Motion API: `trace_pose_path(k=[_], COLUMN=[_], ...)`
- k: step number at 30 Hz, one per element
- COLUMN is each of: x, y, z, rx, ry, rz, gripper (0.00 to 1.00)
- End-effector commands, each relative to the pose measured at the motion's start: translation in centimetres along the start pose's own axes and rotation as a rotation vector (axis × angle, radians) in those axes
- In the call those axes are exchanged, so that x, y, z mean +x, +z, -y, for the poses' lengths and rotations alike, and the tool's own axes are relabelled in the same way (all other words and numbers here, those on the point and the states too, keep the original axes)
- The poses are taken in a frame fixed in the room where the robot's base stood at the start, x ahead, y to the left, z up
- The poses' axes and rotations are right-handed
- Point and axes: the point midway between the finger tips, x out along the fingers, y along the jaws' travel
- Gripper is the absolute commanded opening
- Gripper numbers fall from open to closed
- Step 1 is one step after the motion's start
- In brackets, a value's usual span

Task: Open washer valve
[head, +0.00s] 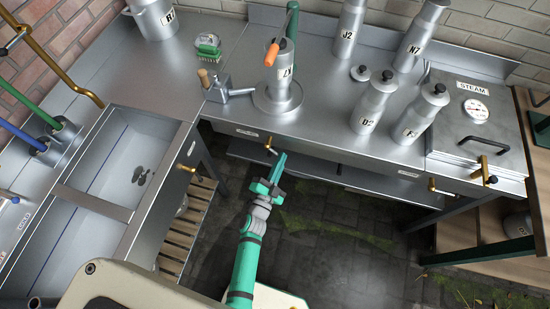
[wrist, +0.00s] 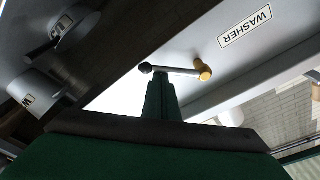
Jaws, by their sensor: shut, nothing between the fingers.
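The washer valve (head: 268,141) is on the front edge of the metal counter, beside a small white label. In the wrist view it is a brass body (wrist: 202,70) with a thin lever ending in a black ball (wrist: 146,68). The label (wrist: 245,27) reads WASHER. My gripper (head: 281,158) is green, shut and empty, just below and right of the valve in the head view. In the wrist view the fingertips (wrist: 160,76) are at the lever near its ball. I cannot tell whether they touch it.
Several labelled metal churns stand on the counter, such as J2 (head: 347,30). A double sink (head: 120,165) is at left, a STEAM box (head: 480,105) at right. The floor in front is clear.

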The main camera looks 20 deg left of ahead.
Motion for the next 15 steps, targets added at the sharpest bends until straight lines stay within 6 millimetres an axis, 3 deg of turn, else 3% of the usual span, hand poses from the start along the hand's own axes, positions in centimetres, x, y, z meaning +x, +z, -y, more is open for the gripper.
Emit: trace_pose_path(k=[15], x=[-0.4], y=[3.2], z=[-0.1], rx=[0.478], ry=[0.069], rz=[0.0], gripper=[0.0])
